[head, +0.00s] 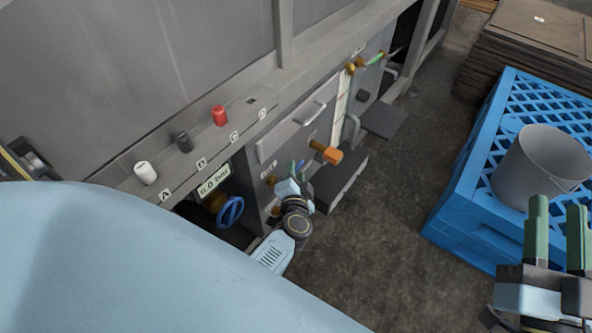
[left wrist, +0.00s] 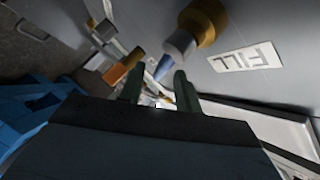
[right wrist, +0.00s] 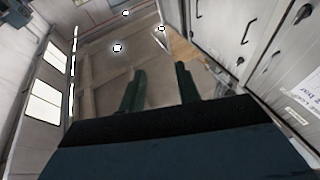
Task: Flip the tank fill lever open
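The tank fill lever is a blue tapered handle on a brass and grey valve; it shows in the left wrist view (left wrist: 163,67), beside a white FILL label (left wrist: 246,58). In the head view the blue lever (head: 299,165) is small and partly hidden by my left gripper (head: 302,182). In the left wrist view my left gripper (left wrist: 158,88) has its fingers apart, with the lever's tip at the gap between the fingertips; I cannot tell whether they touch. My right gripper (head: 557,220) is open and empty, in front of the blue crate; its fingers also show apart in the right wrist view (right wrist: 161,85).
An orange-ended valve (head: 328,152) sticks out right of the fill valve. A blue round handwheel (head: 230,211) is at the left. A grey bucket (head: 541,167) stands on a blue crate (head: 450,222) at the right. The floor between panel and crate is clear.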

